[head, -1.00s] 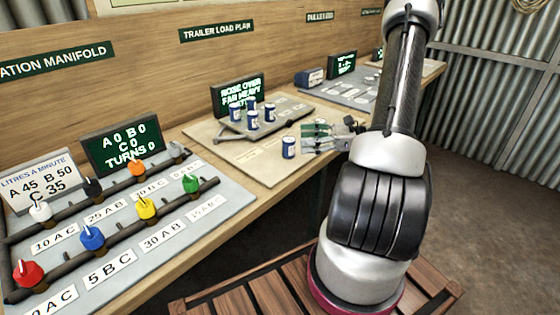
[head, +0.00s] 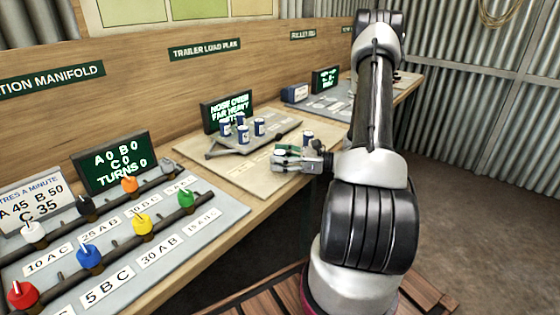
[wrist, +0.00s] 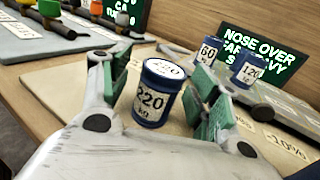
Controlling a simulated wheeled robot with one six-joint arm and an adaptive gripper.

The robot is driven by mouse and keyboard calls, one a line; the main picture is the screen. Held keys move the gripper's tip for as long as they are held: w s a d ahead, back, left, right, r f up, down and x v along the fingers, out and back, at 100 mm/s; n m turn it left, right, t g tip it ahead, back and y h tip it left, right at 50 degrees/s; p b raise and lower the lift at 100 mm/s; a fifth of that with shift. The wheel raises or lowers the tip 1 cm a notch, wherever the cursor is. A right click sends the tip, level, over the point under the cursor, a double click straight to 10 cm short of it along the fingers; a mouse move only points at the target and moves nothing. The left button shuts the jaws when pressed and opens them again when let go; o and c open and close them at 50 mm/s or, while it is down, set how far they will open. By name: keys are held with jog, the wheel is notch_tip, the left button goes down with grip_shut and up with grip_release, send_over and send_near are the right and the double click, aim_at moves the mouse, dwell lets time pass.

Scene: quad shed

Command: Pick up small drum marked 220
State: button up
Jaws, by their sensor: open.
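The small drum marked 220 (wrist: 158,95) is blue with a white label. In the wrist view it stands upright on the pale board, between the two green-padded fingers of my gripper (wrist: 158,108). The fingers are open, with a visible gap on each side of the drum. In the head view my gripper (head: 284,157) is low over the front of the board, pointing left, and it hides most or all of this drum.
Blue drums marked 60 (wrist: 207,52) and 120 (wrist: 247,70) stand behind on the grey trailer model (head: 284,128). Another blue drum (head: 308,138) stands just behind my gripper, its label unreadable. The valve manifold (head: 120,235) is at the left.

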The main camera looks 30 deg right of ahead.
jog(key=c, duration=1.2)
jog(key=shift+o, duration=0.2)
